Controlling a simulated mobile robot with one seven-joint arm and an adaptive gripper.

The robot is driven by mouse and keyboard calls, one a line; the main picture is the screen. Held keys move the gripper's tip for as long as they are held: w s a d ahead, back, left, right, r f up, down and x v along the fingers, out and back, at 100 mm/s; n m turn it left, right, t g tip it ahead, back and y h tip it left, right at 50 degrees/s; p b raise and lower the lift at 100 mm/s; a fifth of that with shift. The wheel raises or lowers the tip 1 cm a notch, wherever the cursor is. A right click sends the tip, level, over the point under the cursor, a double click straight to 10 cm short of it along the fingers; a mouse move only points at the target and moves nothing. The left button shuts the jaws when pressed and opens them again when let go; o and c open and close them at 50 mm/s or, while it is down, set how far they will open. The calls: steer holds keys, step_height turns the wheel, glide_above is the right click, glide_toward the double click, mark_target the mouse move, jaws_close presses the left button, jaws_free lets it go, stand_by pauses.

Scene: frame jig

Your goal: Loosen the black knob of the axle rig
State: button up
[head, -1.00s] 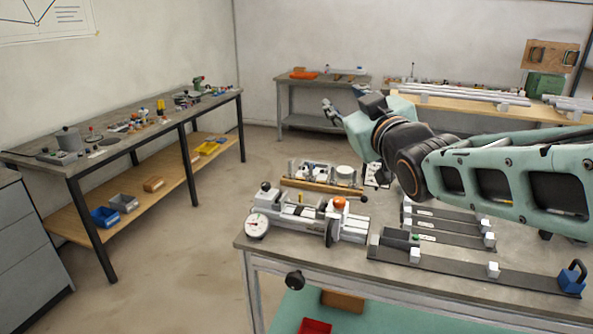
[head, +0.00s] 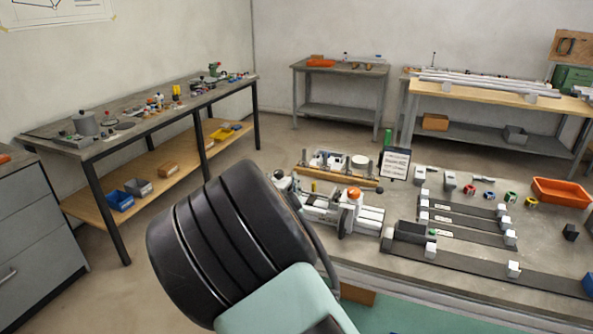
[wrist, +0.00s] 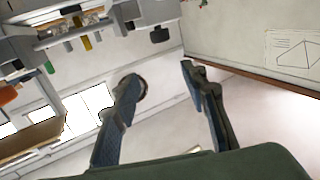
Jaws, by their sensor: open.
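The metal rig that looks like the axle rig (head: 370,218) lies on the near workbench in the head view. It carries an orange knob (head: 354,194) and a dark disc. A small black knob (head: 279,174) shows at its left end, just past my arm. My arm hides the rest of that end, including the dial gauge. My gripper (wrist: 160,75) shows in the wrist view with its two fingers apart and nothing between them. The head view does not show its fingers. The wrist view shows no rig that I can make out.
Behind the rig stand a fixture with a wooden bar (head: 335,178) and a sign (head: 395,163). Dark rails with white blocks (head: 480,262) lie to the right. An orange tray (head: 562,192) is at the far right. Open floor lies between the benches.

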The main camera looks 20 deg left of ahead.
mark_target(279, 175)
steer(key=f, duration=0.2)
steer(key=a+f, duration=0.1)
steer(key=shift+s, duration=0.4)
steer(key=shift+m+h, duration=0.3)
steer(key=x, duration=1)
steer(key=shift+w+a+r+p, duration=0.1)
steer(key=shift+w+r+p, duration=0.05)
steer(key=shift+w+p, duration=0.25)
jaws_close()
